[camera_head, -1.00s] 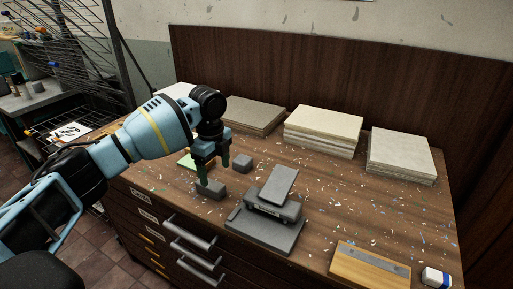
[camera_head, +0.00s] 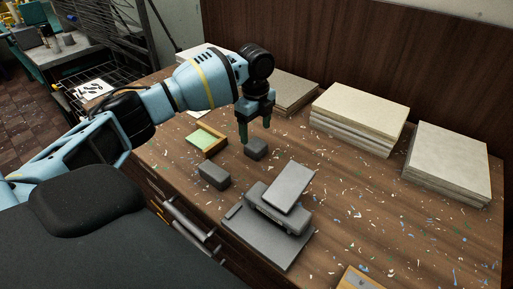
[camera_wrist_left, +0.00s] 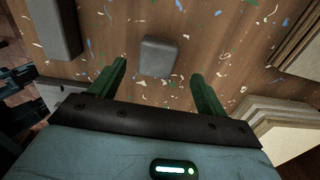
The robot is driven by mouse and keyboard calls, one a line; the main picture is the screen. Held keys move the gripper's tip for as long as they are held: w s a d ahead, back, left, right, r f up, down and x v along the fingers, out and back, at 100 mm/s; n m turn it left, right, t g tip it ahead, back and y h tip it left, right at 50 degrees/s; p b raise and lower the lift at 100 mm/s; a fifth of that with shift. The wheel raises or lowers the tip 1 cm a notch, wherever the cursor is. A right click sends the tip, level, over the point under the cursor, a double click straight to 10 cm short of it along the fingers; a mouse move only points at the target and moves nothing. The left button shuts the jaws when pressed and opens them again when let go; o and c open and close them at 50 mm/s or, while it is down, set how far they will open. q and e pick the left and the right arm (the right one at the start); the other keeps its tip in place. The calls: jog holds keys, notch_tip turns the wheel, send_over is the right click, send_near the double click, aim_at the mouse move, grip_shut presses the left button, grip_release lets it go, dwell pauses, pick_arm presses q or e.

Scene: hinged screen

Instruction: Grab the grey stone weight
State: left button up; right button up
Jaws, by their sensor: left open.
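Two grey stone-like blocks lie on the wooden worktop; I cannot tell from looks alone which one is the named weight. One grey block (camera_head: 256,151) is toward the back, and another grey block (camera_head: 214,177) is nearer the front. My left gripper (camera_head: 256,128) is open and empty, pointing down just above the back block. In the left wrist view, the back block (camera_wrist_left: 157,56) appears ahead between the open green fingers (camera_wrist_left: 157,78), apart from both. The front block (camera_wrist_left: 54,28) shows at the upper left there. My right gripper is not in view.
A dark grey hinged device (camera_head: 270,218) with a tilted plate stands in front. A small wooden tray with a green inside (camera_head: 205,140) is left of the back block. Stacks of pale boards (camera_head: 360,113) line the back. Paper scraps litter the top.

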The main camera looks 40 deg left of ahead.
aim_at(255, 143)
pick_arm(q)
jog(key=shift+f, duration=0.4)
jog(key=shift+s+f, duration=0.2)
jog(key=shift+f, duration=2.4)
jog(key=c, duration=1.3)
